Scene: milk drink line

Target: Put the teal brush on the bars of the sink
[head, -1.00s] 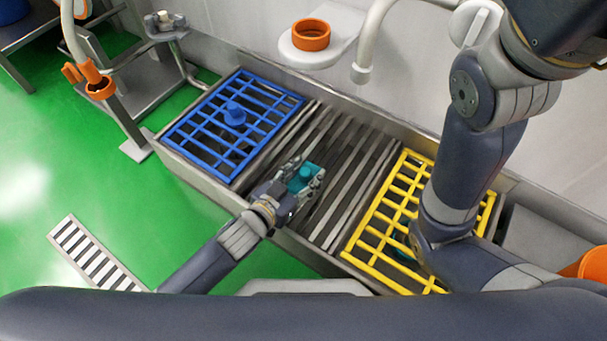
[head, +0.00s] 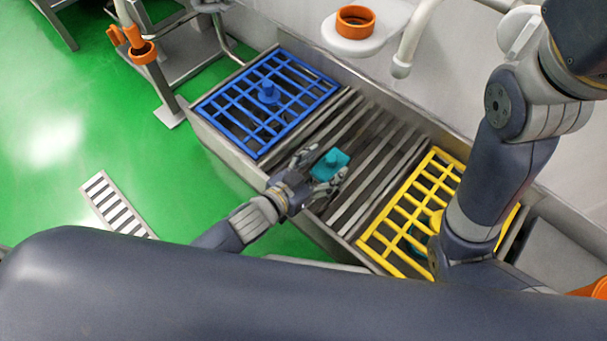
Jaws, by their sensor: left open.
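The teal brush (head: 331,164) rests on the grey metal bars of the sink (head: 377,157), between the blue and yellow grids. It is a teal block with a round knob on top. My left gripper (head: 322,172) is open, with its fingers on either side of the brush and a small gap showing. My right arm comes in at the right over the yellow grid; its gripper is not in view.
A blue grid (head: 240,113) with a blue knobbed piece (head: 268,91) covers the sink's left part. A yellow grid (head: 397,217) lies at the right, with a teal thing (head: 419,236) under it. An orange ring (head: 356,20) sits on a white wall shelf. A tap (head: 402,66) hangs above the back edge.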

